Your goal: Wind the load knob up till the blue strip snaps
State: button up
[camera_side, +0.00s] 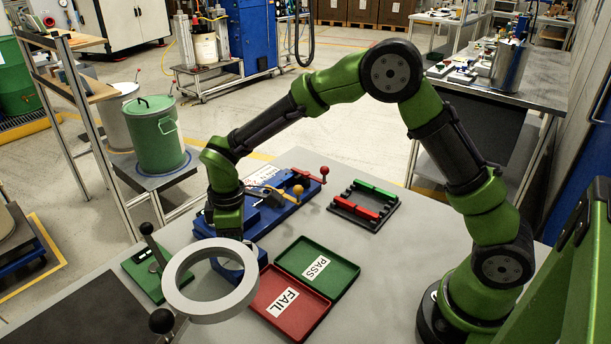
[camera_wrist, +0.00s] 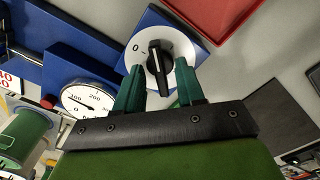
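The load knob (camera_wrist: 158,62) is a black bar with a white pointer line on a white dial marked 0, on a blue housing. In the wrist view my gripper (camera_wrist: 160,75) is open, its green fingers on both sides of the knob with gaps to the black bar. A round white gauge (camera_wrist: 90,98) sits left of the knob. In the side view my gripper (camera_side: 228,228) points down at the near end of the blue machine (camera_side: 278,205). The knob is hidden there, and I cannot make out a blue strip in either view.
A large grey ring (camera_side: 180,290) stands at the front. The green PASS tray (camera_side: 340,282) and red FAIL tray (camera_side: 305,322) lie right of my gripper. A black rack (camera_side: 345,208) holds red and green strips. A green-based lever (camera_side: 150,285) stands left. Table between rack and my arm is clear.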

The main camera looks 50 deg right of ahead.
grip_shut()
